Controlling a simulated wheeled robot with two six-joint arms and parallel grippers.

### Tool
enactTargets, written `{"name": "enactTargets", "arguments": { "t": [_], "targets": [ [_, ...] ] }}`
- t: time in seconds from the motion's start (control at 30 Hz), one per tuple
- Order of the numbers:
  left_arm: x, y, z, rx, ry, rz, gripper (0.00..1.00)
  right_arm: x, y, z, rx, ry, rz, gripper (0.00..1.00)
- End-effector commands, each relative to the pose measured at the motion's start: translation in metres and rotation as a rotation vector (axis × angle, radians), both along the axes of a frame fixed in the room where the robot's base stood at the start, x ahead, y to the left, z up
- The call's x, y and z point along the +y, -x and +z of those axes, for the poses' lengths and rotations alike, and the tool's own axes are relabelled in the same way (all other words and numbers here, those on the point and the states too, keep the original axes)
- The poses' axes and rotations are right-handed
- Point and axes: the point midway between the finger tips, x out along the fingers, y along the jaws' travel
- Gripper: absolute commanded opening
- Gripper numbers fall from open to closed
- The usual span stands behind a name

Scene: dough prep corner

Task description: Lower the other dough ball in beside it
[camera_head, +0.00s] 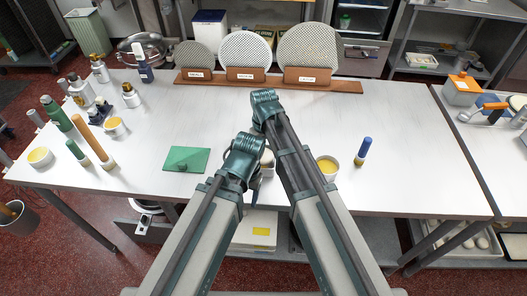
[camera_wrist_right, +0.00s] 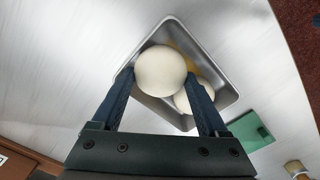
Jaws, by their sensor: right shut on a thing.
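In the right wrist view a cream dough ball (camera_wrist_right: 160,70) sits between the two blue fingers of my right gripper (camera_wrist_right: 160,76), which is shut on it. The ball is over a grey metal tray (camera_wrist_right: 228,92). A second, similar dough ball (camera_wrist_right: 196,98) lies in the tray, partly hidden by the held ball and a finger. I cannot tell whether the held ball touches the tray floor. In the head view my right gripper (camera_head: 265,100) and left gripper (camera_head: 246,146) are close together, and the arms hide most of the tray. The left fingers do not show clearly.
A green sheet (camera_head: 186,159) lies left of the arms. A yellow-filled bowl (camera_head: 327,166) and a blue-topped bottle (camera_head: 363,150) stand to the right. Several bottles are at the left. A wooden rack (camera_head: 340,86) with round screens is at the back.

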Motion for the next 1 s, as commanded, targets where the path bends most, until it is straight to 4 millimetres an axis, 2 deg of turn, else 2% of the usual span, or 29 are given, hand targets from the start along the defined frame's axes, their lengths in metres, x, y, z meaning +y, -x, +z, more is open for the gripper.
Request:
{"name": "enactTargets", "arguments": {
  "t": [1.0],
  "targets": [
    [0.000, 0.000, -0.015, 0.000, 0.000, 0.000, 0.66, 0.000, 0.000, -0.015, 0.000, 0.000, 0.000, 0.17]
  ]
}}
